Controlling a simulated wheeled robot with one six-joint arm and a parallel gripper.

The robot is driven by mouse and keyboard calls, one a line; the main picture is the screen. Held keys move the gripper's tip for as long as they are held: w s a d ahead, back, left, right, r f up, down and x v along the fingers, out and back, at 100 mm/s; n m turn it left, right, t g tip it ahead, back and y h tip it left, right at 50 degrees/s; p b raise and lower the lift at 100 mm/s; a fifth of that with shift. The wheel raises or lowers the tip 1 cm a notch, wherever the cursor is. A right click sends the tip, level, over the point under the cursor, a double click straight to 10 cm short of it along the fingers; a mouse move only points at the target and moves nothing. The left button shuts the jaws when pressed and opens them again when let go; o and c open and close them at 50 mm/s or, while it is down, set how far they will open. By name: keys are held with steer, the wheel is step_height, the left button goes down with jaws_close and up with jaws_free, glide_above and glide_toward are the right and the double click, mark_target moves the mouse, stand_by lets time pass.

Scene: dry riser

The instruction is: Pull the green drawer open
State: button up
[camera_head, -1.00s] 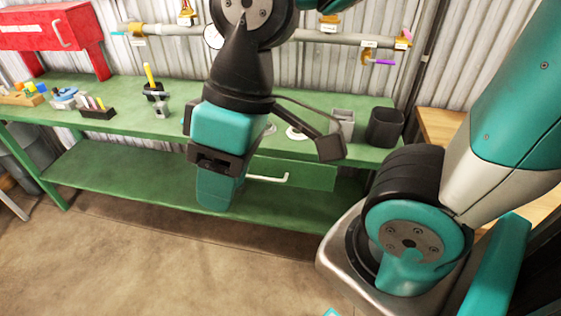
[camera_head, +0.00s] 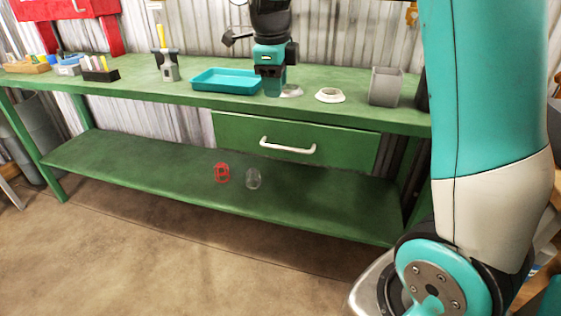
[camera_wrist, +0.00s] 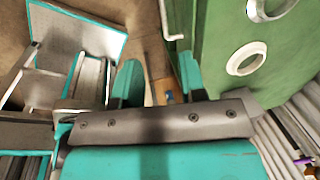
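The green drawer (camera_head: 340,148) sits under the green workbench top, and its front looks flush with the bench, with no opening visible. Its white bar handle (camera_head: 287,149) is in plain view in the head view. The handle also shows at the top of the wrist view (camera_wrist: 165,22). My gripper (camera_head: 272,90) points down, above the handle and apart from it, in front of the teal tray's right end in the picture. In the wrist view my gripper (camera_wrist: 160,82) has its two teal fingers apart, with nothing seen between them.
On the bench (camera_head: 130,80) stand a teal tray (camera_head: 215,86), a white ring (camera_head: 330,95) and a grey cup (camera_head: 385,86). A red object (camera_head: 222,173) and a clear glass (camera_head: 253,179) stand on the lower shelf. The floor in front is open.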

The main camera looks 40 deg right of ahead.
mark_target(281, 148)
steer(key=shift+m, duration=0.3)
steer(key=d+f+b, duration=0.1)
steer(key=f, duration=0.4)
steer(key=w+d+f+b, duration=0.1)
steer(key=f+b, duration=0.1)
steer(key=f, duration=0.4)
steer(key=w+d+f+b, duration=0.1)
steer(key=f, duration=0.5)
steer(key=shift+w+f, duration=0.1)
steer(key=shift+w, duration=0.05)
jaws_close()
